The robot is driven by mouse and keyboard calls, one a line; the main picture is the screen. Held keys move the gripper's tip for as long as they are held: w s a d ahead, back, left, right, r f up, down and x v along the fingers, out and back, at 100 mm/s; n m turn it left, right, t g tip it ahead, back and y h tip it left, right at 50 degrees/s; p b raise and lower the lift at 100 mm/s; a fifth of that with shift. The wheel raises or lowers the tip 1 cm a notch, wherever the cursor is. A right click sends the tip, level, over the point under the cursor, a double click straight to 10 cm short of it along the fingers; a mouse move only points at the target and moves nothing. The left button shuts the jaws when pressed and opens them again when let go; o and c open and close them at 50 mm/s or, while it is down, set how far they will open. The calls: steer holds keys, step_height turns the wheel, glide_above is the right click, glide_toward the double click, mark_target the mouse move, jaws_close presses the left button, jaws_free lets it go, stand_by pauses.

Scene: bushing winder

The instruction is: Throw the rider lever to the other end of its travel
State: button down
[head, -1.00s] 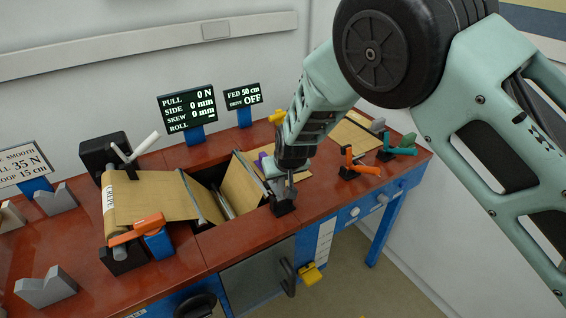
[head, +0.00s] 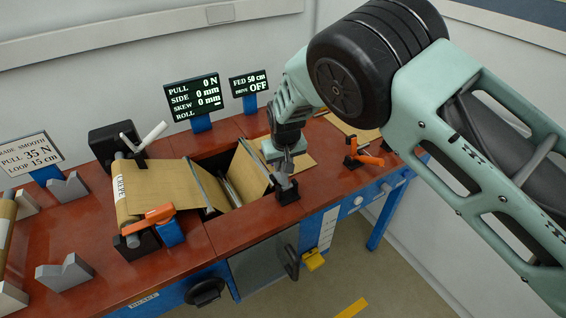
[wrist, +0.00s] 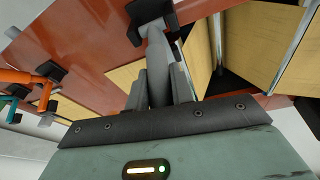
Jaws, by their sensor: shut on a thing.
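My gripper (wrist: 160,88) is shut on a grey lever (wrist: 157,55), which I take to be the rider lever. In the wrist view the lever stands between the two grey fingers and runs up to a black bracket (wrist: 150,12) on the red bench. In the head view my gripper (head: 287,158) is just above a black block (head: 286,192) at the right edge of the bench opening. My fingers and wrist hide most of the lever there, so its exact tilt is hard to tell.
The brown web (head: 165,187) runs from the left roll into the opening. An orange lever (head: 148,218) and a white lever (head: 153,132) stand at the left. Another orange lever (head: 366,158) is right of my gripper. Display boards (head: 193,97) stand behind.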

steer(key=c, duration=1.2)
jaws_free()
steer(key=shift+w, duration=0.1)
steer(key=shift+c, duration=0.2)
steer(key=a+b+v, duration=0.1)
steer(key=b+v, duration=0.4)
steer(key=v, duration=1.2)
steer(key=shift+d+r, duration=0.2)
steer(key=shift+d, duration=0.3)
steer(key=s+d+f+n+g+b, duration=0.1)
steer(key=s+d, duration=0.4)
steer(key=s, duration=0.6)
steer(key=s+d+f+n+g+b, duration=0.1)
steer(key=s+d, duration=0.5)
steer(key=s, duration=0.5)
steer(key=s+d+f+n+g+b, duration=0.1)
steer(key=s+d+b, duration=0.1)
steer(key=s+d, duration=0.4)
steer(key=s, duration=0.5)
